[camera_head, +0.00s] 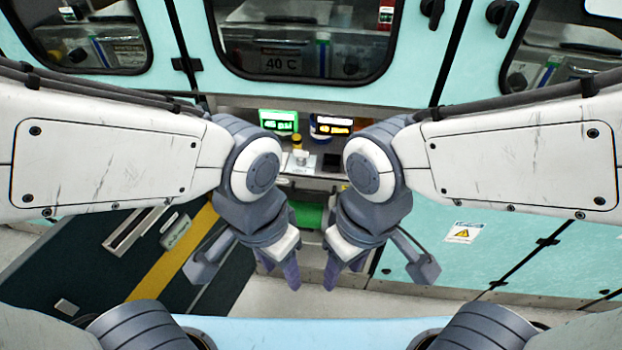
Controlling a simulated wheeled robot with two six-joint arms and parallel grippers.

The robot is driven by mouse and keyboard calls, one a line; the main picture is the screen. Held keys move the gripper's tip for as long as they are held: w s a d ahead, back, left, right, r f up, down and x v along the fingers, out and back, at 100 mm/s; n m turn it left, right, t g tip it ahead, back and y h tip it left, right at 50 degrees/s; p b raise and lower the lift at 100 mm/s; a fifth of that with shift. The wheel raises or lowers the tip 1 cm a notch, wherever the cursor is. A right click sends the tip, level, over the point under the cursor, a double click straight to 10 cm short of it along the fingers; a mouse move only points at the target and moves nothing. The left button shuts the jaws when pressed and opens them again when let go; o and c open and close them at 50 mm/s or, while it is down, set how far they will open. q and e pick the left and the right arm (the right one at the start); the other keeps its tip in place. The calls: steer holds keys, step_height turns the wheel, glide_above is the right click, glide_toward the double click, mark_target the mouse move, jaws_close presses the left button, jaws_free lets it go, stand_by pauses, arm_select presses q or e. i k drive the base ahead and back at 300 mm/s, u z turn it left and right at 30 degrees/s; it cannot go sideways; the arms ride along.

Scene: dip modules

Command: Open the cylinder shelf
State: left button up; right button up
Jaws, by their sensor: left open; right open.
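I cannot tell for certain which part is the cylinder shelf. In the middle of the teal cabinet wall is a recess with a grey shelf (318,184), partly hidden by my arms. Below it a green surface (308,216) shows between my wrists. My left gripper (279,268) and my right gripper (344,268) hang side by side in front of and below this recess, fingers pointing down. Both are open and empty, with a gap between them. Neither visibly touches the cabinet.
A lit green display (279,121) and an orange-lit display (335,125) stand in the recess, with small items below them. Above is a windowed teal door (300,92) with a "40 C" label behind the glass. A dark panel with a yellow stripe (176,252) lies lower left.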

mark_target(324, 169)
steer(key=z, duration=2)
steer(key=i, duration=0.55)
steer(key=u, duration=2.35)
